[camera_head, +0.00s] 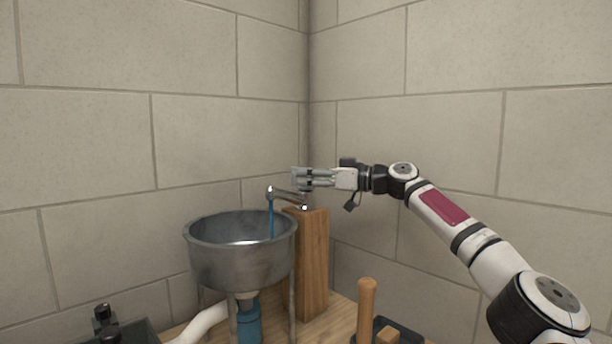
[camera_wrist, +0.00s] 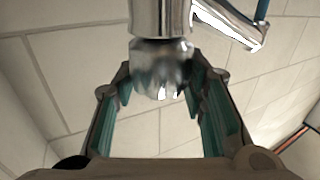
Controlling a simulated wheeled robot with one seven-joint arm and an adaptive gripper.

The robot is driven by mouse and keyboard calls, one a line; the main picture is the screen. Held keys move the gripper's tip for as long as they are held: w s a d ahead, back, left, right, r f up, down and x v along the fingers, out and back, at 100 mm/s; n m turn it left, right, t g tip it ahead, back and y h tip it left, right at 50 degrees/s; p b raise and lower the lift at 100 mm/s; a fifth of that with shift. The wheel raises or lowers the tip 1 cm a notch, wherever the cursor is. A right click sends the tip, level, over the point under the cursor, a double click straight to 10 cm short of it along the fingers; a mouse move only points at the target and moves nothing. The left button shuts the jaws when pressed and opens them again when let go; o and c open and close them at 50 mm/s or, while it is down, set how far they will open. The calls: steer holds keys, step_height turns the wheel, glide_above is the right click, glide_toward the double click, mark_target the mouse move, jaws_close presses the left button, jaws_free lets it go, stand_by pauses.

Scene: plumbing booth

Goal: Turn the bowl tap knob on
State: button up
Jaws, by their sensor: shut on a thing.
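The bowl tap is a chrome fitting (camera_head: 287,194) on top of a wooden post, with its spout reaching left over the metal bowl (camera_head: 240,258). A thin blue stream (camera_head: 271,217) runs from the spout end down into the bowl. My gripper (camera_head: 299,178) is at the tap, level and pointing left. In the wrist view, the ridged chrome bowl tap knob (camera_wrist: 161,68) sits between the two green-padded fingers of my gripper (camera_wrist: 160,84), which are shut on it. The chrome spout (camera_wrist: 228,18) extends to the upper right there. The knob is hidden in the head view.
The wooden post (camera_head: 315,262) stands right of the bowl at the wall corner. A wooden handle (camera_head: 367,310) stands upright by a dark tray at the front right. A white pipe (camera_head: 203,322) and a blue fitting (camera_head: 249,325) are under the bowl. Bare block walls are behind.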

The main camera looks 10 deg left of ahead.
steer(key=shift+n+g+p, duration=0.35)
steer(key=shift+n+g, duration=0.25)
steer(key=shift+g, duration=0.4)
steer(key=o, duration=1.2)
steer(key=shift+f+m+t+b, duration=0.1)
steer(key=shift+m+t+b, duration=0.6)
steer(key=shift+t, duration=0.6)
steer(key=shift+m+t, duration=0.5)
steer(key=shift+t, duration=0.1)
steer(key=m+t+h+p, duration=0.1)
steer(key=m+t+p, duration=0.1)
steer(key=t, duration=0.1)
steer(key=m+t+h+p, duration=0.1)
steer(key=shift+s+a+r+h, duration=0.1)
steer(key=shift+r+h, duration=0.2)
steer(key=shift+m+t+h+p, duration=0.3)
steer(key=shift+t+p, duration=0.25)
steer(key=shift+t, duration=0.05)
steer(key=m+t+h+p, duration=0.1)
steer(key=m+t+p, duration=0.1)
steer(key=p, duration=0.3)
steer(key=shift+h, duration=0.4)
steer(key=m+t+h+p, duration=0.2)
steer(key=h+p, duration=0.1)
steer(key=p, duration=0.3)
steer(key=m+t+h+p, duration=0.2)
steer(key=m+h+p, duration=0.1)
steer(key=p, duration=0.4)
steer(key=shift+f+h, duration=0.1)
steer(key=shift+h, duration=0.4)
